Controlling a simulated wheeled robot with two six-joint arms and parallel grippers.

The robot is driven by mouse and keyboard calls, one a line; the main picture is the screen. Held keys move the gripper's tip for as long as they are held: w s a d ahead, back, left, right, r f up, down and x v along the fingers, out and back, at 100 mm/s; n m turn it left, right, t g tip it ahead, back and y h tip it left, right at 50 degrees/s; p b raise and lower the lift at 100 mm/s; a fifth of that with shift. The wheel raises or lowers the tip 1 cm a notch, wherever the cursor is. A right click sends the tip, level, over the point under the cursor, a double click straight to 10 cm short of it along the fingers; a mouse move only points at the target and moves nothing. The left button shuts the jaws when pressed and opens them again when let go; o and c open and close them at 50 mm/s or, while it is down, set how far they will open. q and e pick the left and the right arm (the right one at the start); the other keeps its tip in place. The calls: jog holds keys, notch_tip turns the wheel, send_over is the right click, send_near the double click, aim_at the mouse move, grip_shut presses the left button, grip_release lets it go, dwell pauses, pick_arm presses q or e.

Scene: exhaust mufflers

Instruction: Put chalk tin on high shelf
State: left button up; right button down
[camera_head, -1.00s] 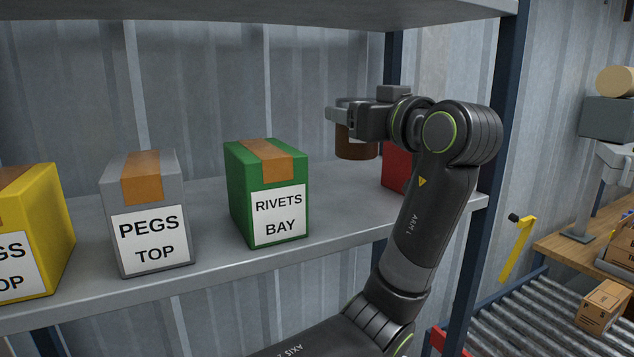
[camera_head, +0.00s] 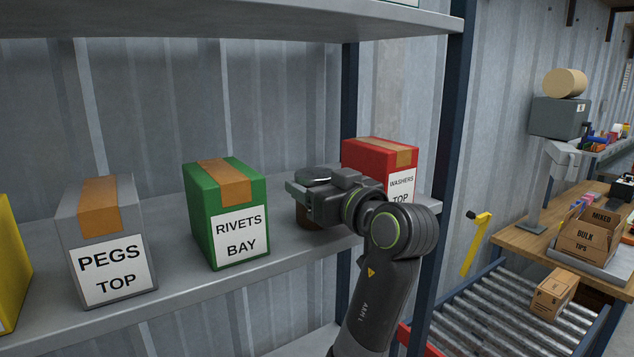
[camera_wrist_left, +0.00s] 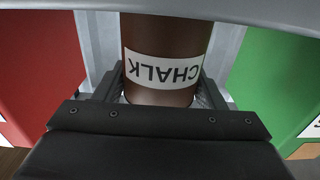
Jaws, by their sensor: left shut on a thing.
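The chalk tin (camera_head: 307,218) is a brown cylinder, mostly hidden under my gripper in the head view. In the left wrist view the tin (camera_wrist_left: 165,85) shows a white CHALK label, upside down. My left gripper (camera_head: 305,186) is shut on it. The tin is low over the grey shelf (camera_head: 180,285), between the green RIVETS box (camera_head: 232,220) and the red WASHERS box (camera_head: 375,160). I cannot tell whether its base touches the shelf. The right gripper is not in view.
A grey PEGS box (camera_head: 107,245) and part of a yellow box (camera_head: 10,265) stand left on the same shelf. A higher shelf board (camera_head: 220,18) runs overhead. A dark blue post (camera_head: 447,150) stands right. A roller conveyor (camera_head: 500,310) lies beyond it.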

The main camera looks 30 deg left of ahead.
pick_arm(q)
jog(key=o, duration=0.8)
jog(key=shift+f, duration=0.1)
jog(key=shift+c, duration=0.2)
jog(key=o, duration=0.4)
jog(key=shift+r, duration=0.2)
jog(key=shift+s+d+f+b, duration=0.1)
jog(key=shift+d+f+b, duration=0.1)
jog(key=shift+d+b, duration=0.1)
jog(key=shift+b+v, duration=2.8)
jog(key=shift+v, duration=3)
